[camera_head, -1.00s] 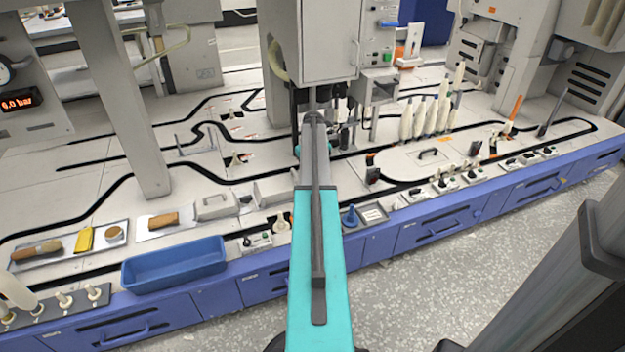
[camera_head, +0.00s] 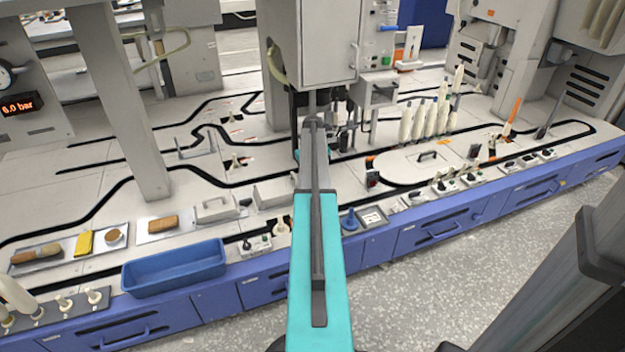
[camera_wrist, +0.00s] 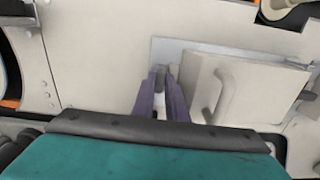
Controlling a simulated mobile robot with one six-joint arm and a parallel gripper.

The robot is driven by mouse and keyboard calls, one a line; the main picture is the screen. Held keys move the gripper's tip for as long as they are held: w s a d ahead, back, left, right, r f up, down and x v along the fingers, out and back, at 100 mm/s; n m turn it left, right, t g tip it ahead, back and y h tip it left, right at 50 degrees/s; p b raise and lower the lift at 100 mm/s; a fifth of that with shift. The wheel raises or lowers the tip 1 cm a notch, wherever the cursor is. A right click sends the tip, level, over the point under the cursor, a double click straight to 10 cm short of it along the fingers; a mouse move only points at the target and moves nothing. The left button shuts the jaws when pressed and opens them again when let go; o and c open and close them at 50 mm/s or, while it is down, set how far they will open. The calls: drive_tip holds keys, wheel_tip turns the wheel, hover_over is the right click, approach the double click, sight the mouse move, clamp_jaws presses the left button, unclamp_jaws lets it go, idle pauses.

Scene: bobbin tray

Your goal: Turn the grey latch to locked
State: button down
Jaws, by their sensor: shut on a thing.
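In the wrist view my gripper (camera_wrist: 164,84) points at a pale panel, and its two dark fingers are close together. They are shut on a small grey piece (camera_wrist: 159,71), which appears to be the grey latch. It sits at the left edge of a raised pale cover (camera_wrist: 250,88) with a bar handle. The fingers hide most of the latch, so I cannot tell how it is turned. In the head view my arm hides the gripper and the latch.
In the head view a blue bin (camera_head: 175,268) stands at the bench's front left. A tray with brushes (camera_head: 70,250) lies left of it. White bobbins (camera_head: 425,118) stand at the right. A grey cabinet (camera_head: 315,40) rises behind my arm. The aisle floor (camera_head: 450,290) is clear.

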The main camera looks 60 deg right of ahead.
drive_tip(key=shift+r+m+p, duration=0.15)
drive_tip(key=shift+m+p, duration=0.15)
drive_tip(key=shift+p, duration=0.3)
drive_tip(key=m+p, duration=0.3)
drive_tip(key=p, duration=0.1)
drive_tip(key=shift+r, duration=0.1)
drive_tip(key=m+p, duration=0.5)
drive_tip(key=p, duration=0.1)
drive_tip(key=m+p, duration=0.3)
drive_tip(key=m, duration=0.1)
drive_tip(key=shift+m, duration=0.4)
drive_tip(key=m+p, duration=0.2)
drive_tip(key=m, duration=0.2)
drive_tip(key=shift+f, duration=0.2)
drive_tip(key=c, duration=2)
unclamp_jaws()
drive_tip(key=shift+c, duration=0.2)
